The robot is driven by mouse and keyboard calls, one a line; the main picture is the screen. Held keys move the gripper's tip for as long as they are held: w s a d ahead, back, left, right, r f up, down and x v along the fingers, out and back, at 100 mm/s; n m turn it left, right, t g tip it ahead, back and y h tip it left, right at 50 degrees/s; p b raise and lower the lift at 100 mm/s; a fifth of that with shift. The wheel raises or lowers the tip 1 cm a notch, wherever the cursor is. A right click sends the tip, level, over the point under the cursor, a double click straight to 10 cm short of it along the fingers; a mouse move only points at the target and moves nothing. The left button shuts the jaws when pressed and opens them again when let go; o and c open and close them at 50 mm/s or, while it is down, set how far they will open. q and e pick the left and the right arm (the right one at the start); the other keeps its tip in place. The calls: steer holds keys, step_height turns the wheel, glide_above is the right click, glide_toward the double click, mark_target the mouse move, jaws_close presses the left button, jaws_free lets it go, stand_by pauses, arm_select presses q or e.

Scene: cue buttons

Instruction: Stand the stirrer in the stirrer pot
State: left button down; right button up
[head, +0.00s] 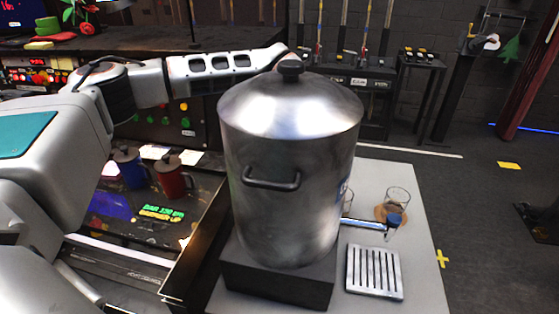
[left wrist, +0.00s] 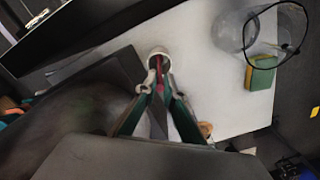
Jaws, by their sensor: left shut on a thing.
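In the left wrist view, my left gripper (left wrist: 160,88) is shut on a thin reddish stirrer (left wrist: 159,66), seen almost end-on between the fingertips. A small white round pot (left wrist: 159,51), which looks like the stirrer pot, is just beyond the fingertips on the pale counter. The stirrer's end overlaps the pot's mouth in this view; I cannot tell whether it is inside or above it. In the head view, my left arm reaches behind the large steel urn (head: 286,170), which hides the gripper, stirrer and pot. My right gripper is not in view.
The urn stands on a dark base (head: 275,282) on the pale counter (head: 422,265). A slotted drip tray (head: 374,272) and a glass (head: 397,200) are at its right. A yellow-green sponge (left wrist: 260,72) lies by clear glassware. Blue (head: 131,168) and red (head: 173,176) mugs stand left.

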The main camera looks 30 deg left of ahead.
arm_select(q)
steer(key=c, duration=2.1)
jaws_free()
step_height(320, 180, up, 12)
